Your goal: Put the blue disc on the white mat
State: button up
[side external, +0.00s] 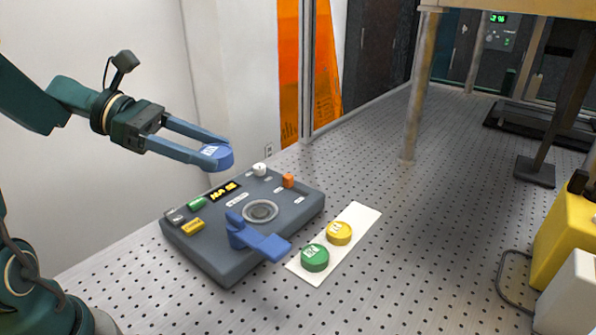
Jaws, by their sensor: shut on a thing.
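The blue disc (214,156) has a white label on top. My gripper (222,150) is shut on it and holds it in the air above the back left of the grey instrument. The white mat (362,216) is a narrow strip lying on the perforated table to the right of the instrument. A green disc (315,259) and a yellow disc (340,234) lie on the mat, each with a white label. The far end of the mat is bare.
The grey instrument (297,214) has a round stage (261,211), coloured buttons, a white knob (259,169), an orange block (288,181) and a blue lever (258,240) reaching toward the mat. A post (415,95) stands behind. A yellow box (566,240) is at right. The table right of the mat is clear.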

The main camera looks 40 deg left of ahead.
jog(key=w+a+f+m+g+h, duration=0.1)
jog(key=a+f+m+g, duration=0.1)
jog(key=a, duration=0.4)
jog(key=w+a+f+m+g+h, duration=0.1)
jog(key=w+a+f, duration=0.1)
jog(key=a, duration=0.3)
jog(key=shift+w+a+f+m+g, duration=0.2)
jog(key=shift+a+f+m+g, duration=0.2)
jog(key=shift+f, duration=0.35)
send_over(254, 211)
jog(key=f, duration=0.6)
jog(key=shift+s+a+f, duration=0.2)
jog(key=shift+s+a, duration=0.1)
jog(key=shift+a, duration=0.05)
jog(key=shift+w+d+f, duration=0.25)
jog(key=shift+d+f, duration=0.1)
jog(key=shift+f, duration=1.75)
jog(key=shift+f, duration=0.15)
